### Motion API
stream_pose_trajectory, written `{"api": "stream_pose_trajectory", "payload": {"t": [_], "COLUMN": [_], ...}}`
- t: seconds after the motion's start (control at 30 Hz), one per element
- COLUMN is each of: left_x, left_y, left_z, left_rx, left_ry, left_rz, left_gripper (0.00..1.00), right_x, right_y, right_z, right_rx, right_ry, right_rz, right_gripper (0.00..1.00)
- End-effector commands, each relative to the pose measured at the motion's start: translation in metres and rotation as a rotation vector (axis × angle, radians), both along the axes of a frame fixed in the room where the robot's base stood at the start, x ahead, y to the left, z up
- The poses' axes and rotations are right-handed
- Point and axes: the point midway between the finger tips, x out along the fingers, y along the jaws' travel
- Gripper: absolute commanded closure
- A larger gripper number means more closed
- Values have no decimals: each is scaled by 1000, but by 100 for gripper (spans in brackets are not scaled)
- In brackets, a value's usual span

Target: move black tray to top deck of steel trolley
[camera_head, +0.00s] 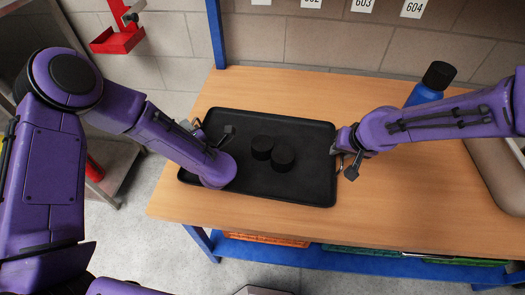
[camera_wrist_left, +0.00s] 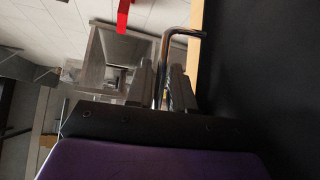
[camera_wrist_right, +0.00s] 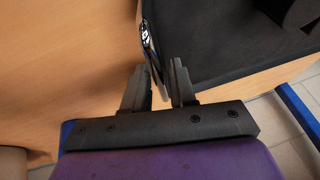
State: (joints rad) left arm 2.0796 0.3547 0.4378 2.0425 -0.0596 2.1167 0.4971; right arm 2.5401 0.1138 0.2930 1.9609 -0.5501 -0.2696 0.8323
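The black tray (camera_head: 300,188) lies flat on the wooden table and bears two short black cylinders (camera_head: 272,153) near its middle. My left gripper (camera_head: 208,135) is at the tray's left end, partly hidden by my arm. In the left wrist view its fingers (camera_wrist_left: 162,85) stand apart on either side of a metal handle (camera_wrist_left: 180,32). My right gripper (camera_head: 346,163) is at the right end. In the right wrist view its fingers (camera_wrist_right: 158,82) are spread, with the other handle (camera_wrist_right: 151,50) between them. A grey steel structure (camera_head: 124,158), seemingly the trolley, stands at left, mostly hidden by my arm.
The wooden table (camera_head: 420,215) is clear at the front right. A blue bottle with a black cap (camera_head: 424,93) stands at the back right, behind my right forearm. A blue post (camera_head: 215,35) rises at the back edge. A red holder (camera_head: 118,38) hangs at the upper left.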

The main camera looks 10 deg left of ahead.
Motion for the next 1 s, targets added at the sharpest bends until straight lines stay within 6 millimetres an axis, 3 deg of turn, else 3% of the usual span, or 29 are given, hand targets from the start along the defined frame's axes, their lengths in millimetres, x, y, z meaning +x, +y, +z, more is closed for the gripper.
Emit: {"api": "stream_pose_trajectory", "payload": {"t": [0.03, 0.07, 0.47, 0.83, 1.0], "left_x": [0, 0, 0, 0, 0], "left_y": [0, 0, 0, 0, 0], "left_z": [0, 0, 4, 48, 52], "left_rx": [0, 0, 0, 0, 0], "left_ry": [0, 0, -1, -1, -1], "left_rz": [0, 0, 0, 0, 0], "left_gripper": [96, 100, 100, 100, 100], "right_x": [0, 0, 0, 0, 0], "right_y": [0, 0, 0, 0, 0], "right_z": [0, 0, 4, 48, 53], "right_rx": [0, 0, 1, 1, 1], "right_ry": [0, 0, -1, -1, -1], "right_rz": [0, 0, 0, 0, 0], "right_gripper": [92, 100, 100, 100, 100]}}
